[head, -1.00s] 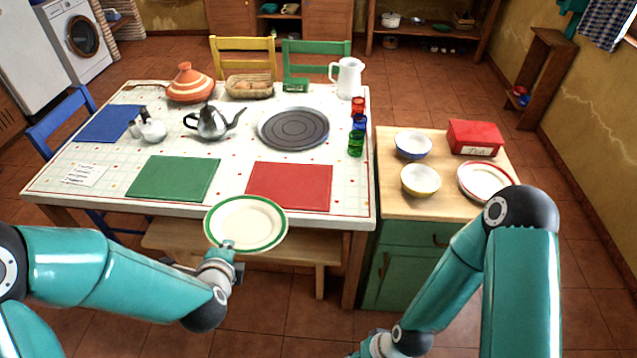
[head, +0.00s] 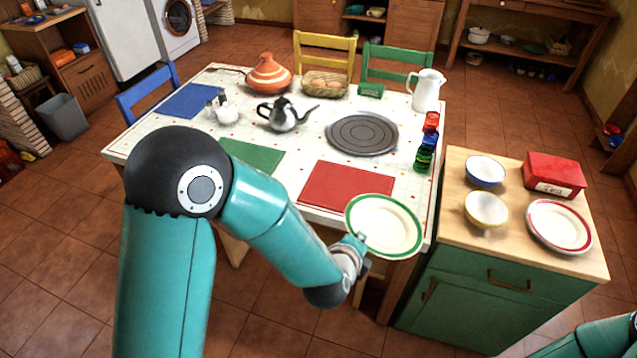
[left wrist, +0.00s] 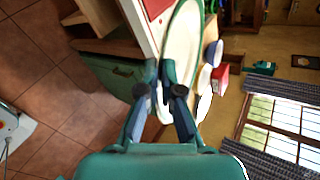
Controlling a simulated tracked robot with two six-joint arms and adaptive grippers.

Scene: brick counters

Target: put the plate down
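A white plate with a green rim (head: 384,226) is held level in the head view, over the front right edge of the table (head: 440,135). My left gripper (head: 352,247) is shut on the plate's near left rim. The red placemat (head: 346,186) lies just behind the plate, and the green placemat (head: 252,156) is partly hidden by my left arm. My right gripper is out of view; only part of that arm shows at the lower right.
The green counter (head: 500,262) at right carries a red-rimmed plate (head: 559,226), a blue bowl (head: 485,171), a yellow bowl (head: 486,210) and a red tin (head: 554,174). Coloured glasses (head: 426,145), a white pitcher (head: 426,91) and a dark round mat (head: 362,134) stand behind the red placemat.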

